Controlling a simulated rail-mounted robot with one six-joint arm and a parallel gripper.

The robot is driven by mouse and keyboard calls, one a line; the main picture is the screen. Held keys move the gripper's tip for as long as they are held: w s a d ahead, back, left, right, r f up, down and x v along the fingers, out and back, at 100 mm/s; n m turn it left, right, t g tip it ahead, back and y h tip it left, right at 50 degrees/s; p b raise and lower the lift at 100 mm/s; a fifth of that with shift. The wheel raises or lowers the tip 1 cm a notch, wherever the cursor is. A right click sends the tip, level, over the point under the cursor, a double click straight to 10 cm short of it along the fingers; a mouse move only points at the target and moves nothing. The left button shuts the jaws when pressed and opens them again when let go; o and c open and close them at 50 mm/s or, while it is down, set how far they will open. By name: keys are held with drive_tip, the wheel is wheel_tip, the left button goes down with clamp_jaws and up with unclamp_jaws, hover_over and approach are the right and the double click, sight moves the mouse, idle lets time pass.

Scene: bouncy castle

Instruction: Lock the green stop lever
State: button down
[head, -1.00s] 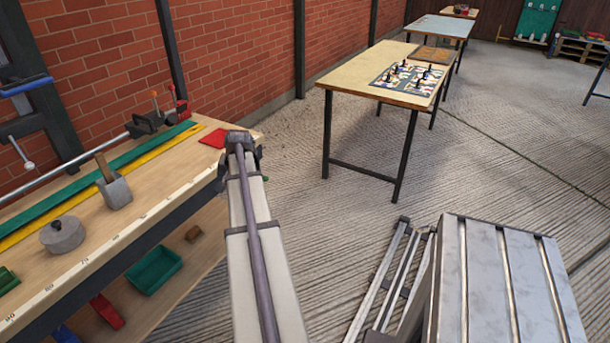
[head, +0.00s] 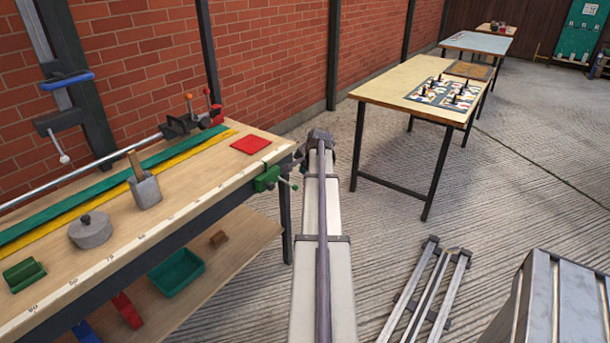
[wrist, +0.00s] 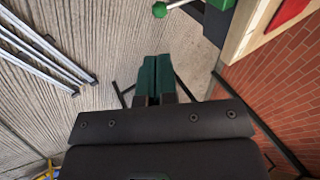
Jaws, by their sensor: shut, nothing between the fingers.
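The green stop (head: 268,178) is clamped on the front edge of the workbench near its right end. Its lever (head: 289,184) sticks out to the right from the green body. In the wrist view the lever's round green knob (wrist: 160,10) is at the top edge, with part of the green stop body (wrist: 217,20) to its right. My gripper (wrist: 154,62) shows in the wrist view as two dark green fingers, closed together and empty. The knob lies beyond the fingertips, apart from them. In the head view my arm hides the fingers.
The workbench (head: 190,207) carries a red square (head: 250,145), a grey pot (head: 90,230), a block with a handle (head: 145,190) and a metal rail with clamps. A table with a game board (head: 440,92) stands to the right. Metal rails (head: 425,290) lie on the floor.

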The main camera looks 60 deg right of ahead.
sight(296, 186)
drive_tip(key=b+x, duration=0.8)
drive_tip(key=x, duration=0.3)
drive_tip(key=shift+s+f+b, duration=0.1)
drive_tip(key=shift+f+b, duration=0.05)
drive_tip(key=shift+b, duration=0.15)
drive_tip(key=shift+w+f, duration=0.1)
drive_tip(key=shift+w, duration=0.1)
